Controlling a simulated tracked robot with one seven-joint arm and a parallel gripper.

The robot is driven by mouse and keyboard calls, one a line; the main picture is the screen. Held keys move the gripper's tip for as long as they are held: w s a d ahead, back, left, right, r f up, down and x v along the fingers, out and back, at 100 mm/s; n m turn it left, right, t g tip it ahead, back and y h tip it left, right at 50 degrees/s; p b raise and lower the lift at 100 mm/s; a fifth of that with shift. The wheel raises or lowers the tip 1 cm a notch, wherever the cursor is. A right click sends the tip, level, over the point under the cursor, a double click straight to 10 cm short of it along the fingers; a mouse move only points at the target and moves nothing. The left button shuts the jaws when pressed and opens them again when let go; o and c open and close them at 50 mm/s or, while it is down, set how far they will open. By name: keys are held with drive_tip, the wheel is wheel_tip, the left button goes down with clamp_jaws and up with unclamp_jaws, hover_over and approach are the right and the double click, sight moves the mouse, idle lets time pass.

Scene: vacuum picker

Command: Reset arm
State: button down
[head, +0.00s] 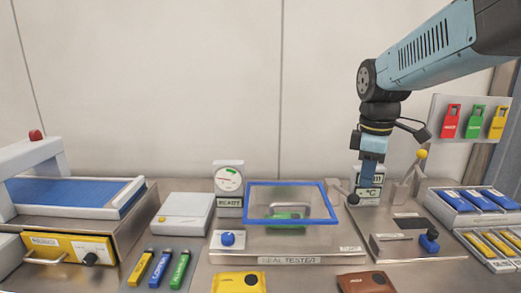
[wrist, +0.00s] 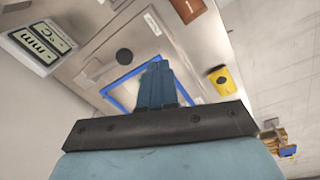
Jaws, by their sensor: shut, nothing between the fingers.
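My gripper (head: 369,172) hangs from my raised arm at the right of the head view, pointing down in front of a small display unit (head: 370,195). In the wrist view my gripper's blue fingers (wrist: 157,68) are together with nothing between them. The seal tester's blue-framed lid (head: 333,203) is to the left of my gripper and lower, with a green item (head: 284,216) seen through it. The blue frame (wrist: 117,98) also shows beyond the fingers in the wrist view.
A yellow pouch (head: 239,283) and a brown pouch (head: 366,282) lie at the front edge. Yellow, blue and green sticks (head: 160,268) lie at the left. A tray of blue packs (head: 490,200) and a tag board (head: 474,121) stand at the right.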

drive_tip(key=s+a+m+t, duration=0.1)
drive_tip(key=s+m+t, duration=0.3)
drive_tip(key=s+m, duration=0.6)
drive_tip(key=m, duration=0.2)
drive_tip(key=shift+s+a+m+t, duration=0.2)
drive_tip(key=shift+m+t, duration=0.1)
drive_tip(key=shift+m, duration=0.1)
drive_tip(key=shift+w+r, duration=0.1)
drive_tip(key=shift+r, duration=0.05)
drive_tip(key=w+r+n+g, duration=0.3)
drive_tip(key=w+n, duration=0.6)
drive_tip(key=w, duration=0.2)
drive_tip(key=w+d+r+n+g, duration=0.1)
drive_tip(key=w+r+n+g, duration=0.2)
drive_tip(key=w+n, duration=0.5)
drive_tip(key=w+g, duration=0.1)
drive_tip(key=w, duration=0.1)
drive_tip(key=shift+w+d+r+n+g+h, duration=0.2)
drive_tip(key=shift+w+n+g+h, duration=0.1)
drive_tip(key=shift+w+n+h, duration=0.1)
drive_tip(key=shift+f, duration=0.1)
